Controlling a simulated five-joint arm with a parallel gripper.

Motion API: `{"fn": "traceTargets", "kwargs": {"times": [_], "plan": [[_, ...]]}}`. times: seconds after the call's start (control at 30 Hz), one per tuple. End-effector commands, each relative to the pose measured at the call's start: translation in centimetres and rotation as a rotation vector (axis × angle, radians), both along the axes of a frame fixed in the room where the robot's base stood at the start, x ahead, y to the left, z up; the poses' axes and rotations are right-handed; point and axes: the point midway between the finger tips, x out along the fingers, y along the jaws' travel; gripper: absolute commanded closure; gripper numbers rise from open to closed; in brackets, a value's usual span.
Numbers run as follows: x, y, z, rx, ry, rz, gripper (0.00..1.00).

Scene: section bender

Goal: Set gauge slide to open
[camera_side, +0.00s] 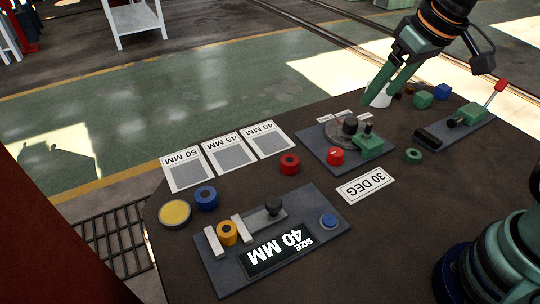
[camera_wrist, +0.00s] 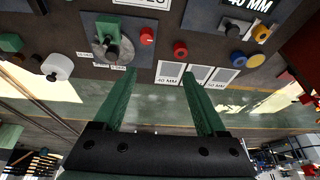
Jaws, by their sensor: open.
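The gauge panel (camera_side: 222,272) lies at the front of the table, with a display reading "SIZE 40 MM" (camera_side: 280,248). On it a grey slide with a black knob (camera_side: 273,207) sits beside a yellow ring (camera_side: 227,233), which lies between two pale blocks. My gripper (camera_side: 378,96) is above the table's far edge, well away from the panel. In the wrist view its green fingers (camera_wrist: 149,78) are spread apart with nothing between them.
A bending panel with a round disc (camera_side: 341,134) and red button stands between my gripper and the gauge panel. Red (camera_side: 289,163) and blue (camera_side: 206,198) rings lie near three labelled mats (camera_side: 228,154). A red-handled lever (camera_side: 500,86) stands at the right.

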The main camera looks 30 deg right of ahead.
Motion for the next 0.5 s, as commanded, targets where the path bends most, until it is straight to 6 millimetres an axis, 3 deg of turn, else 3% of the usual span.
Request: {"fn": "traceTargets", "kwargs": {"times": [0.23, 0.5], "plan": [[3.0, 7.8, -1.9, -0.004, 0.166, 0.084, 0.26], [3.8, 16.3, -5.9, -0.053, 0.312, 0.149, 0.26]]}}
